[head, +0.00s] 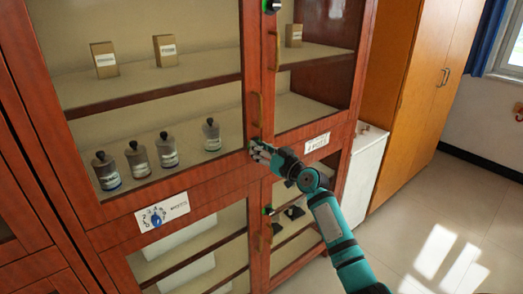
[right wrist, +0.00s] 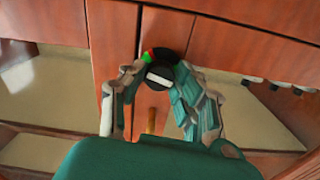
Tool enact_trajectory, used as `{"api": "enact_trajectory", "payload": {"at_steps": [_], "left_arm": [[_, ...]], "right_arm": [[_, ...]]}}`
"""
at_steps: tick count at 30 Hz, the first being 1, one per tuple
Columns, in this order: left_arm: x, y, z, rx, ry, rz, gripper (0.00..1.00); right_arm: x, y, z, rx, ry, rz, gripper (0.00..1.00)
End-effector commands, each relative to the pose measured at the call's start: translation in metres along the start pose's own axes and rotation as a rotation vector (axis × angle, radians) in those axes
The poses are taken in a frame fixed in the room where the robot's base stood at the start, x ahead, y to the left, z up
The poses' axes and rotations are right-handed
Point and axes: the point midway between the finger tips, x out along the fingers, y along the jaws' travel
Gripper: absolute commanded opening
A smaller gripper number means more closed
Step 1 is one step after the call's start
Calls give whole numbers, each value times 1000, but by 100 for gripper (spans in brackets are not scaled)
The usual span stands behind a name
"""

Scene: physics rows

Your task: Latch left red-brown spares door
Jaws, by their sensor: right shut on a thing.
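The red-brown cabinet has an upper left glass door (head: 160,187) that looks flush with its frame; I cannot tell a thin gap. Its brass handle (head: 254,110) is upright near the right edge. My right gripper (head: 256,148) is at the door's lower right corner, just below the handle. In the right wrist view its fingers are shut around a black round latch knob (right wrist: 160,77) with a white bar, which lies nearly level in that picture. Red and green marks show beside the knob. In the head view the fingers hide the knob. My left gripper is out of view.
Several grey bottles (head: 168,150) and small boxes (head: 104,59) stand on shelves behind the glass. A black latch (head: 269,210) sits lower on the cabinet. A white labelled card (head: 162,209) is under the door. Bare floor (head: 450,215) lies to the right.

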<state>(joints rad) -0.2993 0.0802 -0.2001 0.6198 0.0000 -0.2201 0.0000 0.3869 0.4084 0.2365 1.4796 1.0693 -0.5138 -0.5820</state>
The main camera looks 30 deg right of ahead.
Motion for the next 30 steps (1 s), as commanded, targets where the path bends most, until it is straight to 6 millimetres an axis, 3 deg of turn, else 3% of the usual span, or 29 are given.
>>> {"api": "enact_trajectory", "payload": {"at_steps": [30], "left_arm": [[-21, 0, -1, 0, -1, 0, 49]], "right_arm": [[0, 0, -2, 962, 0, 1, 0]]}}
